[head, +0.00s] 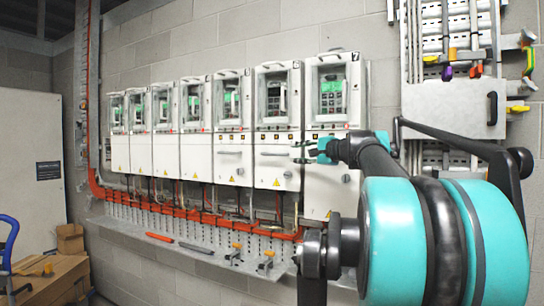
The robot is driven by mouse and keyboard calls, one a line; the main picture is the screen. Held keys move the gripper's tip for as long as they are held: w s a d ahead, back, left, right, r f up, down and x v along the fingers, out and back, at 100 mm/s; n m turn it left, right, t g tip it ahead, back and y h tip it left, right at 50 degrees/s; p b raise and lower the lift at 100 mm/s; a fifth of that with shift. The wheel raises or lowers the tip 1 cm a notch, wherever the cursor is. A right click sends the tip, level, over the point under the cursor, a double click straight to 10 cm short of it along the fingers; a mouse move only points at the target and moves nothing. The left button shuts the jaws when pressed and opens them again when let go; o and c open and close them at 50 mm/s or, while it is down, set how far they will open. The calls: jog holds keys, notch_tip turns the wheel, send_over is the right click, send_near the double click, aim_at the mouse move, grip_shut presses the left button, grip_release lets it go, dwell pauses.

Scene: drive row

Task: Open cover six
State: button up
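A row of white drive cabinets hangs on the block wall, and the rightmost carries the number 7 (355,57). The cabinet just left of it is the sixth (278,112). Its upper part has a window with a keypad, and its lower part is a plain white cover (270,170) with a bar handle and a yellow warning triangle. The lower cover looks closed. My gripper (298,152) is at handle height, by the right edge of cover six and the left of cabinet seven. Its fingers are small here; contact and opening cannot be told.
My arm hides part of cabinet seven's lower cover. A perforated shelf (190,239) with clamps and tools runs below the row, under orange cable trunking (165,209). A grey panel (453,108) and cable trays are at right. Cardboard boxes (70,238) stand at lower left.

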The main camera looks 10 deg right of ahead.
aim_at(275, 154)
jog(key=x, duration=1.3)
jog(key=shift+w+a+f, duration=0.15)
jog(key=shift+w+a, duration=0.05)
jog(key=shift+w, duration=0.1)
jog(key=shift+c, duration=0.3)
grip_shut()
